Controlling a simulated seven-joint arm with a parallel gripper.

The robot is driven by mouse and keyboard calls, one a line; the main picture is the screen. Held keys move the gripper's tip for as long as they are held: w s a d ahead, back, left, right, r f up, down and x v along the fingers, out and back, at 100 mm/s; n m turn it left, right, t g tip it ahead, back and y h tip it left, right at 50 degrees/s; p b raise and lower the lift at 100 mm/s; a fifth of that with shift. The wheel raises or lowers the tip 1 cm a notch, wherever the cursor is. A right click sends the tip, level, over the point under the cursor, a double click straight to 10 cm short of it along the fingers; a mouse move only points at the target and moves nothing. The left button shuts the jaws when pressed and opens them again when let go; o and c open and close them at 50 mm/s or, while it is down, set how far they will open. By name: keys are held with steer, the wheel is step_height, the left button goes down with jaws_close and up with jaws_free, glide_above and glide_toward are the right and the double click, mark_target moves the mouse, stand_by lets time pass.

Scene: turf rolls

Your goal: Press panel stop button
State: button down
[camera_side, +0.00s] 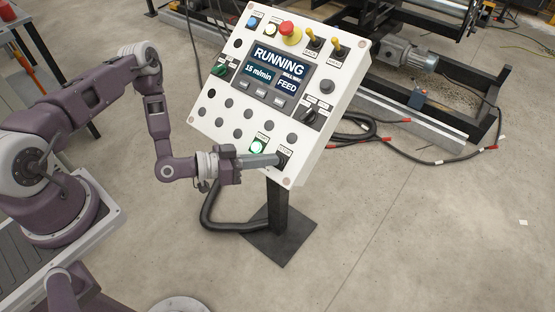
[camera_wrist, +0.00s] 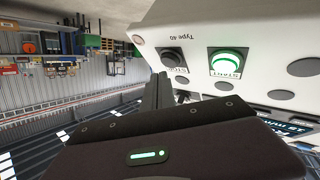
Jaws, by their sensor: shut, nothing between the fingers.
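The white control panel (camera_side: 215,115) stands tilted on a post. Its stop button (camera_side: 283,155) is at the lower right and partly hidden by my fingers. In the wrist view the dark stop button (camera_wrist: 174,61), labelled STOP, shows upside down. Beside it the start button (camera_wrist: 225,64) glows green; it also glows in the side view (camera_side: 258,147). The panel screen (camera_side: 275,72) reads RUNNING, 15 m/min and FEED. My gripper (camera_side: 275,159) is shut and empty. Its fingertips (camera_wrist: 160,78) are at the stop button; I cannot tell whether they touch it.
A red mushroom button (camera_side: 288,29) and black-and-yellow switches sit along the panel's top. More dark buttons cover its lower face. Thick black cable (camera_side: 215,222) loops beside the post base (camera_side: 278,238).

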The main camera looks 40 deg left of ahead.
steer(key=shift+f, duration=0.15)
steer(key=shift+w+f, duration=0.2)
steer(key=shift+w, duration=0.05)
steer(key=shift+w+f, duration=0.25)
steer(key=shift+f, duration=0.05)
stand_by(1.1)
steer(key=shift+s+r, duration=0.5)
steer(key=shift+r, duration=0.1)
steer(key=s+r, duration=0.3)
steer(key=r, duration=0.1)
steer(key=shift+s, duration=0.15)
stand_by(0.3)
stand_by(0.4)
